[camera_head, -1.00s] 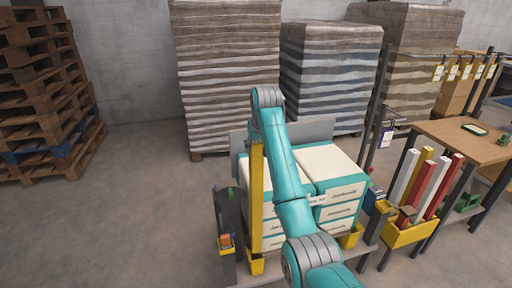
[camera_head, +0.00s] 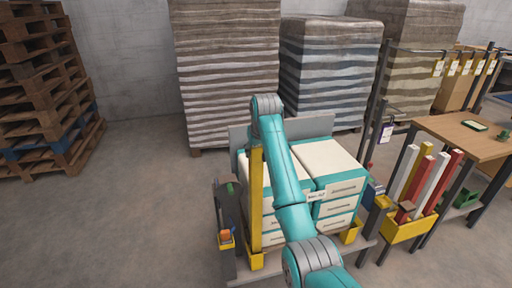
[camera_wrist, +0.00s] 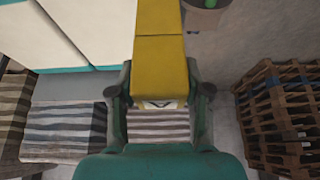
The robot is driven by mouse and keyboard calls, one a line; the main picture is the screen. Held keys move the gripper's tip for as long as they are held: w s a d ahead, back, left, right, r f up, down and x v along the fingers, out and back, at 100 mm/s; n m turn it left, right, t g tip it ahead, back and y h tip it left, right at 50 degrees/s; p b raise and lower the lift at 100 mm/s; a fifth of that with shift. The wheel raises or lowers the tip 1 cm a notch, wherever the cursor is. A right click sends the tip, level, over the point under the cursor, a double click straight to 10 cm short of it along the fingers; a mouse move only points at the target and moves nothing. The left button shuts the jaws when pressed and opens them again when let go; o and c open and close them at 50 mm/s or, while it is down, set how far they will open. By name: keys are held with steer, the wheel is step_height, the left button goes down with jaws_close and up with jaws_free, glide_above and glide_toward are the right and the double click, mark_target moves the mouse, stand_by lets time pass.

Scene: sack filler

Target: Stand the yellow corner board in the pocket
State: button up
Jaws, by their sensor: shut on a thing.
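The yellow corner board (camera_head: 256,200) stands close to upright at the front left corner of the sack stack (camera_head: 325,186). Its foot is at a yellow pocket (camera_head: 256,262) on the pallet frame; I cannot tell whether it is inside or just above it. My gripper (camera_wrist: 160,95) is shut on the board's upper end. In the wrist view the yellow board (camera_wrist: 160,55) runs from between the fingers to the top edge, beside the white and teal sacks (camera_wrist: 80,25). In the head view my arm hides the gripper.
Another yellow pocket (camera_head: 351,234) sits at the stack's front right corner. A dark post (camera_head: 229,205) stands just left of the board. A yellow bin (camera_head: 405,228) with white, red and yellow boards is at right, by a wooden table (camera_head: 460,135). Floor at left is clear.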

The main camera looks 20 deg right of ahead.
mark_target(256, 180)
steer(key=shift+f, duration=0.15)
steer(key=shift+f, duration=1.6)
steer(key=shift+f, duration=4.15)
steer(key=shift+f, duration=1)
